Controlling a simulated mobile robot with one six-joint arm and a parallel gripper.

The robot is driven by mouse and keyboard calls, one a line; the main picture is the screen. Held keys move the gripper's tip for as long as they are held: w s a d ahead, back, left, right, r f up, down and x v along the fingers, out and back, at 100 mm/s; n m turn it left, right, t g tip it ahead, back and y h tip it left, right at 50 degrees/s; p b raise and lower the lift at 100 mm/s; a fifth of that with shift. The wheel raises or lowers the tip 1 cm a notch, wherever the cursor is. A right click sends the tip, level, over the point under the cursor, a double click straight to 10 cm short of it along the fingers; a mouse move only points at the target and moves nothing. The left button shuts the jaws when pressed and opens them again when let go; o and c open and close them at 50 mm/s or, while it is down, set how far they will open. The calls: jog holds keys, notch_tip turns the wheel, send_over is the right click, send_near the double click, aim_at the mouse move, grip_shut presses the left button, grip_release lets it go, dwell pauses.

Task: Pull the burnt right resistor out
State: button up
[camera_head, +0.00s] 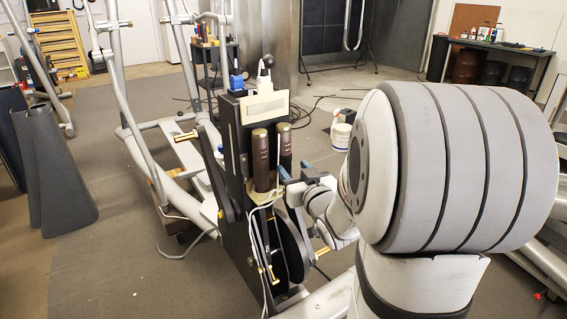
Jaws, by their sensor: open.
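Two dark brown cylinders stand upright side by side on the front of the black machine panel (235,165). The left resistor (261,155) is nearer and shows most of its length. The right resistor (285,143) is partly hidden behind it and, lower down, by my gripper. My gripper (294,170) has blue fingertips and is open, just right of the right resistor's lower part. I cannot tell whether a finger touches it or whether it lies between the fingers. Burn marks are too small to make out.
White cables (254,235) hang below the resistors beside a black wheel (290,250). A pale box (264,106) and a black-knobbed lever (266,63) top the panel. My large arm links block much of the right side.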

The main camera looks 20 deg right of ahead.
aim_at(287, 160)
jog(key=shift+w+r+p, duration=0.35)
jog(key=shift+w+p, duration=0.3)
jog(key=shift+p, duration=1.6)
jog(key=shift+w+p, duration=0.25)
jog(key=shift+p, duration=0.85)
jog(key=p, duration=0.3)
jog(key=shift+w, duration=0.15)
jog(key=shift+w+f+p, duration=0.25)
jog(key=shift+p, duration=0.05)
jog(key=shift+w+f+b, duration=0.1)
jog(key=shift+w+b, duration=0.3)
jog(key=shift+w, duration=2)
jog(key=shift+c, duration=0.5)
jog(key=c, duration=0.8)
